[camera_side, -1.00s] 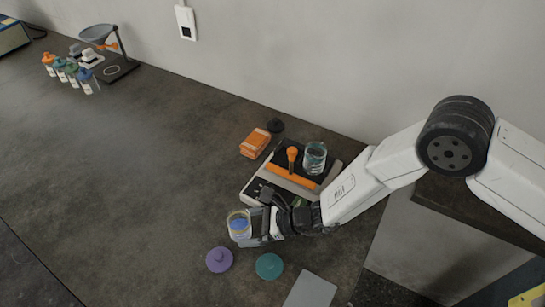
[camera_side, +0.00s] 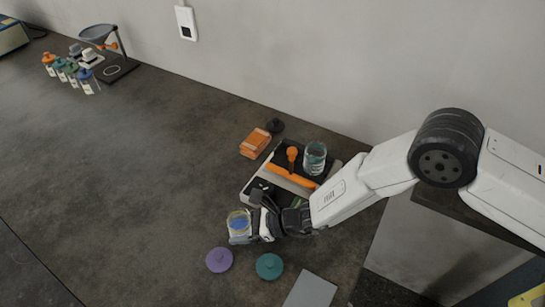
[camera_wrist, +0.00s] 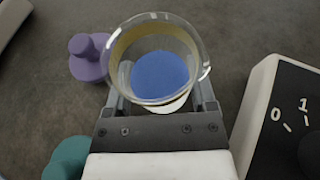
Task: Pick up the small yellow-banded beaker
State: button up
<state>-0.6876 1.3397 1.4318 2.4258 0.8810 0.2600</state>
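The small yellow-banded beaker (camera_side: 239,224) is clear glass with blue contents and stands on the dark bench. In the wrist view, the beaker (camera_wrist: 157,38) shows its yellow band below the rim, and the blue contents fill its middle. My gripper (camera_side: 248,229) is low at the bench, close against the beaker's right side. In the wrist view the fingers of my gripper (camera_wrist: 160,98) are spread wide, one on each side of the beaker. The rim hides the fingertips, and contact with the glass cannot be made out.
A purple lid (camera_side: 219,260) and a teal lid (camera_side: 269,266) lie just in front of the beaker. The shaker (camera_side: 262,187), with an orange bar and another glass beaker (camera_side: 315,158), stands behind my gripper. An orange box (camera_side: 254,143) is farther back.

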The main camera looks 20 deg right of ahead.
aim_at(239, 221)
jog(key=c, duration=0.7)
jog(key=shift+r, duration=0.45)
jog(key=shift+r, duration=1.15)
jog(key=s+d+r, duration=0.9)
jog(key=s, duration=0.1)
jog(key=shift+s+r, duration=0.2)
jog(key=shift+r, duration=0.2)
jog(key=shift+s+d, duration=0.1)
dwell(0.7)
